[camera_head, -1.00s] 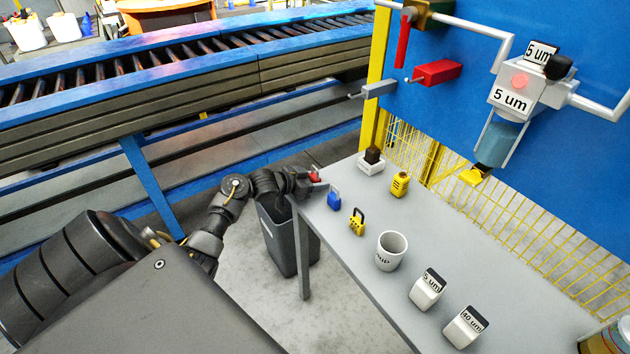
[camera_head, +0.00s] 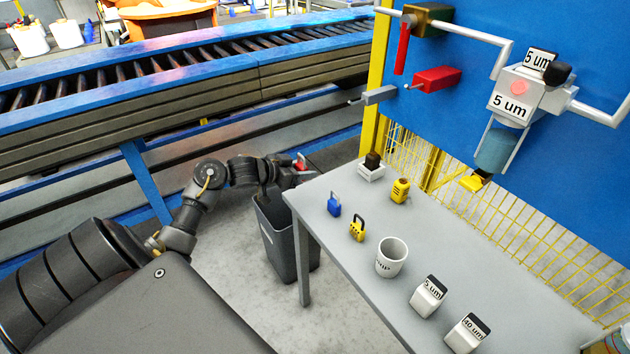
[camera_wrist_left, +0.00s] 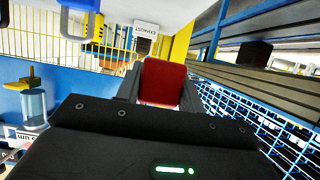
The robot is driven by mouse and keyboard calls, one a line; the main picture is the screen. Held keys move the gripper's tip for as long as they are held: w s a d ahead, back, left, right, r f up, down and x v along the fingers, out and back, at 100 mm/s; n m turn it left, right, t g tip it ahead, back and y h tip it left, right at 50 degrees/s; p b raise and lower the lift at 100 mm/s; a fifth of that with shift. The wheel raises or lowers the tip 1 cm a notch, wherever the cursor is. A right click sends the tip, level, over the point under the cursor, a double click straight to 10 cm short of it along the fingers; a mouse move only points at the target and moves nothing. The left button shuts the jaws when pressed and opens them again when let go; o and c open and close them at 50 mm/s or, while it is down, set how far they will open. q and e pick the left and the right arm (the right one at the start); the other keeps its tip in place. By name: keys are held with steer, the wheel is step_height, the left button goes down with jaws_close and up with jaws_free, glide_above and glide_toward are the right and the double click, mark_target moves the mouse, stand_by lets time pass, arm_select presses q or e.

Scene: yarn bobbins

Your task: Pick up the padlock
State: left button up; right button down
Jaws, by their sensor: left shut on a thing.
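A red padlock (camera_head: 301,163) is held by my left gripper (camera_head: 298,171) above the far left corner of the table. In the left wrist view the red padlock body (camera_wrist_left: 161,82) sits between the two dark fingers, which are shut on it. Its shackle is not clear there. A blue padlock (camera_head: 334,205) and a yellow padlock with a dark shackle (camera_head: 357,230) stand on the table, apart from the gripper. My right gripper is in neither view.
The grey table (camera_head: 330,238) also bears a yellow item (camera_head: 400,190), a small white box (camera_head: 371,172), a white mug (camera_head: 391,259) and two labelled blocks. A dark bin (camera_head: 285,245) stands beside the table. A blue conveyor (camera_head: 180,70) runs behind.

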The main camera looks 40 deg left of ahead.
arm_select(q)
steer(key=a+v, duration=0.1)
steer(key=v, duration=1)
steer(key=shift+w+a+r+b, duration=0.2)
steer(key=shift+w+r+b, duration=0.15)
steer(key=shift+w, duration=0.1)
steer(key=x, duration=0.3)
steer(key=d+x, duration=0.1)
steer(key=x, duration=0.6)
steer(key=shift+s+d+p, duration=0.15)
steer(key=shift+d+p, duration=0.15)
steer(key=shift+p, duration=0.1)
glide_above(316, 192)
steer(key=s, duration=0.1)
steer(key=f, duration=0.4)
steer(key=shift+s+a+f, duration=0.1)
steer(key=shift+s+a, duration=0.1)
steer(key=shift+a, duration=0.1)
steer(key=shift+w+d+f, duration=0.25)
steer(key=shift+w+f, duration=0.2)
steer(key=shift+f, duration=0.2)
steer(key=f, duration=0.1)
steer(key=f+p, duration=0.1)
steer(key=shift+w+d+f, duration=0.15)
steer(key=shift+w+f, duration=0.15)
steer(key=shift+f, duration=0.3)
steer(key=shift+s, duration=0.1)
steer(key=shift+f, duration=0.1)
